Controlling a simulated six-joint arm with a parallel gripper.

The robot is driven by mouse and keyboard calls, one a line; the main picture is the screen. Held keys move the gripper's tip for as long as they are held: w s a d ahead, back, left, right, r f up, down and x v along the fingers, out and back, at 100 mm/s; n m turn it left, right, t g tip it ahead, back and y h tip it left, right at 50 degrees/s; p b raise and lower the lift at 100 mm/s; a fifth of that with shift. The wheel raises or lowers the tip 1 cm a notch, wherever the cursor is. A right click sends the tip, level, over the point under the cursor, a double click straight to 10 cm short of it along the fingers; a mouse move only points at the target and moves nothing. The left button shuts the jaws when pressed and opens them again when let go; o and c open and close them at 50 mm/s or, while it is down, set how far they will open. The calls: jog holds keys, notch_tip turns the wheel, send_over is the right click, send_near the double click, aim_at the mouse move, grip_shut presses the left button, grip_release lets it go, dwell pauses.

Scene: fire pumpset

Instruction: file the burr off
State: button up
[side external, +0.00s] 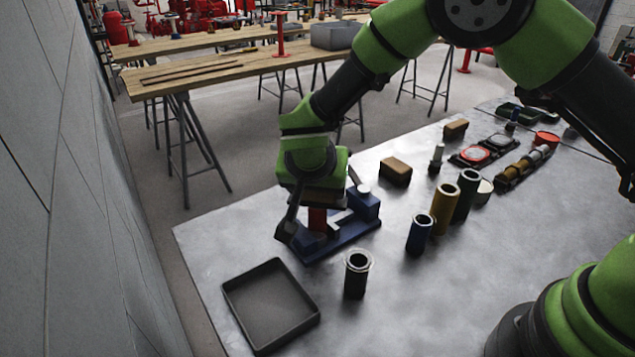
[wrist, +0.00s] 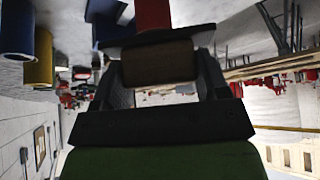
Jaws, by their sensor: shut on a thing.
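My gripper (side external: 316,201) is shut on a brown block (wrist: 158,63) with a dark flat face, seen between the fingers in the wrist view. A red cylindrical part (side external: 317,219) stands below the block in a blue fixture (side external: 345,238) on the table. In the wrist view the red part (wrist: 153,14) meets the dark face or lies just beyond it; I cannot tell whether they touch. The fixture has a raised blue block (side external: 364,203) at its right and a pale piece beside the red part. No burr can be made out; the top of the red part is hidden.
An empty dark tray (side external: 270,305) lies front left. A black tube (side external: 356,274), blue tube (side external: 420,234), yellow tube (side external: 445,209) and dark green tube (side external: 466,195) stand to the right. A brown block (side external: 396,171) lies behind. Bare table lies between tray and tubes.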

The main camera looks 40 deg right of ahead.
dwell(0.4)
jog(key=shift+s+d, duration=1.05)
jog(key=shift+d, duration=0.05)
dwell(3.7)
jog(key=shift+w+a, duration=2.15)
